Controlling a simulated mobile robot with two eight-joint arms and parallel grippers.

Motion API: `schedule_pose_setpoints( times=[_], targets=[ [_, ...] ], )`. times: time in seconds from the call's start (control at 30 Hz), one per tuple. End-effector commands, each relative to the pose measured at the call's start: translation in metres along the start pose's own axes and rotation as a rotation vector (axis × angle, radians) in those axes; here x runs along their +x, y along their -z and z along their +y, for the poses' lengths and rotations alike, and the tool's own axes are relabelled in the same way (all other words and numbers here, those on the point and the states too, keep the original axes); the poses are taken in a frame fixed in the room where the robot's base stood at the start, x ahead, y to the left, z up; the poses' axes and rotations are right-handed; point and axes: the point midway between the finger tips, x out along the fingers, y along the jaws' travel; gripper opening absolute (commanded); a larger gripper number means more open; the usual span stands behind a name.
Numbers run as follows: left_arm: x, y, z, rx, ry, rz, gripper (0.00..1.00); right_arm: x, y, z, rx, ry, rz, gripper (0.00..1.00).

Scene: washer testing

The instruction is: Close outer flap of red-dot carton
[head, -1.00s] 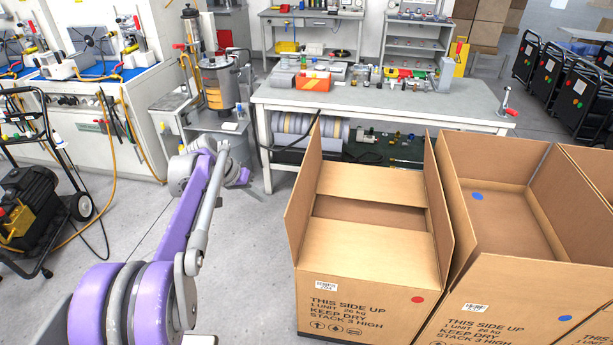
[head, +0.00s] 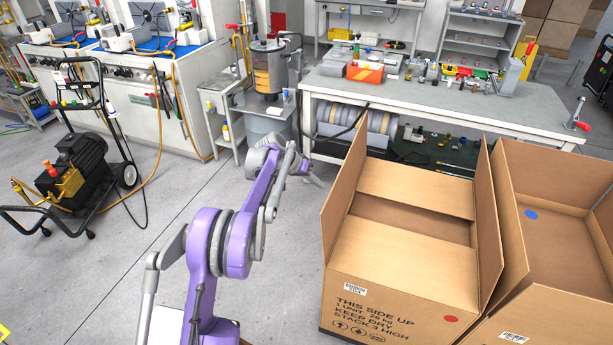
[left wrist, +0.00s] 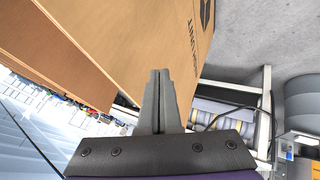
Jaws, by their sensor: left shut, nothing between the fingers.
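My left gripper (head: 317,181) is small in the head view, just left of the left outer flap, over the floor. In the left wrist view it (left wrist: 158,75) is shut and empty, with brown cardboard panels (left wrist: 150,35) ahead of it. Contact cannot be told. My right gripper is out of view.
A blue-dot carton (head: 554,225) stands open close on the right. A workbench (head: 420,98) with parts on it is behind the cartons. A wheeled pump cart (head: 75,165) is at the left. The grey floor (head: 130,260) between cart and carton is clear.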

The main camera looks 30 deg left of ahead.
Motion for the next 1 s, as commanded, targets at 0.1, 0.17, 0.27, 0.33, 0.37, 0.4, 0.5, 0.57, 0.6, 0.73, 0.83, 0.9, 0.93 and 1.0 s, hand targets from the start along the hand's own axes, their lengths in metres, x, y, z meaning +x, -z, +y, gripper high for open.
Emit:
schedule_pose_setpoints(
  times=[0.1,0.17,0.27,0.33,0.37,0.4,0.5,0.57,0.6,0.73,0.83,0.9,0.93,1.0],
  targets=[
    [0.006,0.001,0.018,0.003,-0.002,0.0,0.0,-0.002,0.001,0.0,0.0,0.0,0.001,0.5],
    [0.008,0.001,0.023,0.002,-0.001,0.0,0.0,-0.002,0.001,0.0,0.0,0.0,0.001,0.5],
    [0.01,0.001,0.028,0.0,-0.001,0.0,0.0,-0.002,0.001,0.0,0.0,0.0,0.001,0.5],
    [0.011,0.001,0.029,0.0,-0.001,0.0,0.0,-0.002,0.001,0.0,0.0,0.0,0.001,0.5],
    [0.011,0.001,0.029,0.0,-0.001,0.0,0.0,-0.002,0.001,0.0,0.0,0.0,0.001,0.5],
    [0.011,0.001,0.03,0.0,0.0,0.0,0.0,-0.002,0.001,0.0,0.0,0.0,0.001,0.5],
    [0.011,0.001,0.03,0.0,0.0,0.001,0.0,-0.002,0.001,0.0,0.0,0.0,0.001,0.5],
    [0.011,0.001,0.03,0.0,0.0,0.0,0.0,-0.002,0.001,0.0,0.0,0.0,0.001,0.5],
    [0.011,0.001,0.029,0.0,0.0,0.001,0.0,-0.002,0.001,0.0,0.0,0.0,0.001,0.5],
    [0.011,0.002,0.031,0.003,0.004,-0.001,0.0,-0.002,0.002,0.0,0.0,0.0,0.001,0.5],
    [0.013,0.002,0.036,0.011,0.018,-0.005,0.0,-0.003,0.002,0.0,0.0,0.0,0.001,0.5],
    [0.014,0.003,0.042,0.02,0.037,-0.01,0.0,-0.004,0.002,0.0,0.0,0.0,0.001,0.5],
    [0.015,0.003,0.045,0.024,0.047,-0.013,0.0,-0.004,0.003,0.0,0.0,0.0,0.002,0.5],
    [0.019,0.004,0.054,0.039,0.077,-0.02,0.0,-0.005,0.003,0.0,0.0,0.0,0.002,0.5]
  ],
)
